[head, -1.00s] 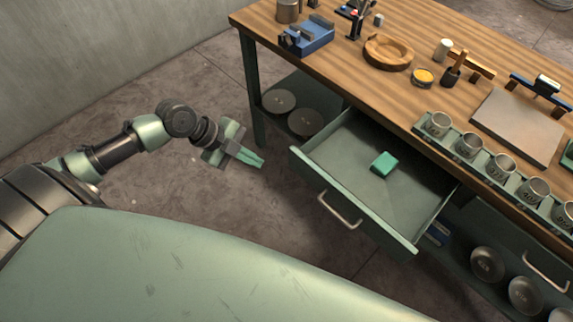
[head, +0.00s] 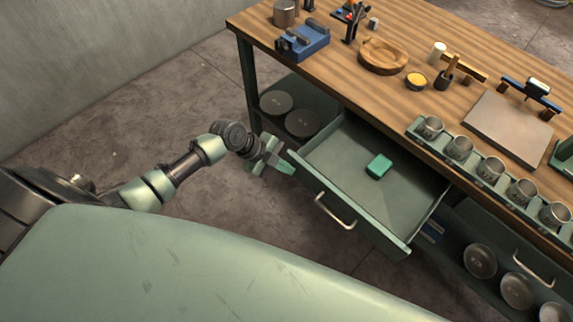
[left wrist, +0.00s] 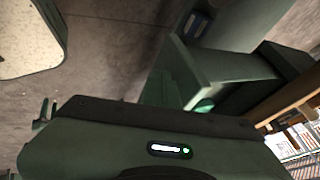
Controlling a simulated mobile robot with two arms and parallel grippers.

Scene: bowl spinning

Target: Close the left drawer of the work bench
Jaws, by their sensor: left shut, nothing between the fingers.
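The left drawer (head: 330,195) of the work bench (head: 345,85) is pulled well out in the head view. Its front panel carries a metal bar handle (head: 335,212). A small green block (head: 378,166) lies inside on the drawer floor. My left gripper (head: 284,168) is shut and empty, close to the left end of the drawer's front panel; I cannot tell whether it touches. The left wrist view shows a green panel edge (left wrist: 225,68), likely the drawer, close to the gripper body. My right gripper is not in view.
A second drawer handle (head: 534,270) shows at the right. Round dark weights (head: 300,122) lie on the lower shelf. The bench top holds a blue vise (head: 302,42), a wooden bowl (head: 382,57) and a row of metal cups (head: 490,168). Bare floor lies left of the bench.

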